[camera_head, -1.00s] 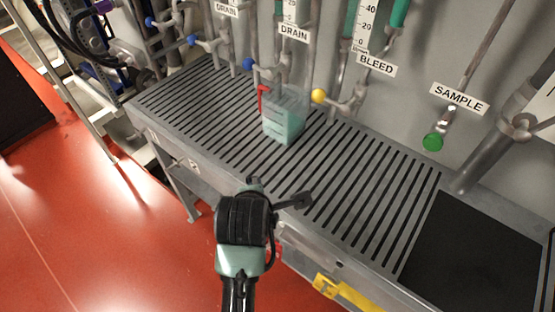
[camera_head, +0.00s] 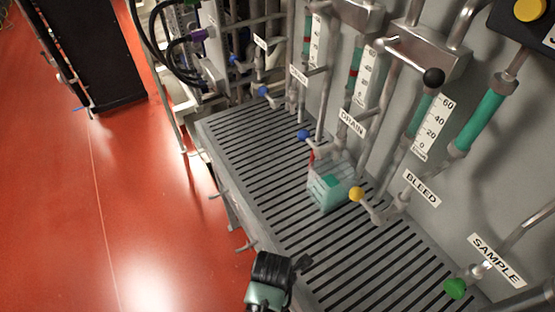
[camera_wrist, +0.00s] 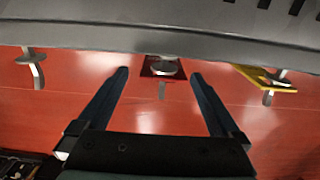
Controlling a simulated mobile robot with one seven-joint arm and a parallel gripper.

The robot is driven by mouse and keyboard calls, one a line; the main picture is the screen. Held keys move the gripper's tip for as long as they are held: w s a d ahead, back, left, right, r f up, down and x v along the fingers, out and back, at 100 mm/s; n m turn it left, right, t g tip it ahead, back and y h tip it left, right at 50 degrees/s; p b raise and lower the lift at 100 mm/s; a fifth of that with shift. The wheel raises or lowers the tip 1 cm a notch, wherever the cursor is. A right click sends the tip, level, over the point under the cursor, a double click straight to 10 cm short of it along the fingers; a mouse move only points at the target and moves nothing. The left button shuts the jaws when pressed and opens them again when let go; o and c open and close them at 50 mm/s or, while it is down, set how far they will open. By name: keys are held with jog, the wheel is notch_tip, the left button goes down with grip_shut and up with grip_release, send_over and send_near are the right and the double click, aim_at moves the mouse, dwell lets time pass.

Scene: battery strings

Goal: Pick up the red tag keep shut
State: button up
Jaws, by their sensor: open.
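A small red tag (camera_wrist: 149,71) shows in the wrist view just below the bench's front edge. A grey round-ended peg (camera_wrist: 166,68) stands in front of it and covers much of its face, so I cannot read any words. My gripper (camera_wrist: 160,74) is open, with its two dark fingers apart and nothing between them. The tag appears between the fingertips in the picture, seemingly beyond them. In the head view my gripper (camera_head: 303,264) is at the bench's front edge, and this tag cannot be made out there.
A yellow tag (camera_wrist: 256,76) hangs by another peg (camera_wrist: 269,96) to the right, and a bare peg (camera_wrist: 33,66) is at left. On the slotted bench (camera_head: 262,170) stands a clear container (camera_head: 328,190) of green liquid below valves and pipes. Red floor (camera_head: 60,190) is open.

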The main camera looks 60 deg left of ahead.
jog(key=shift+w+d+f, duration=0.1)
jog(key=shift+f, duration=1.5)
jog(key=shift+w+d+f, duration=0.1)
jog(key=shift+f, duration=1.45)
jog(key=c, duration=1.3)
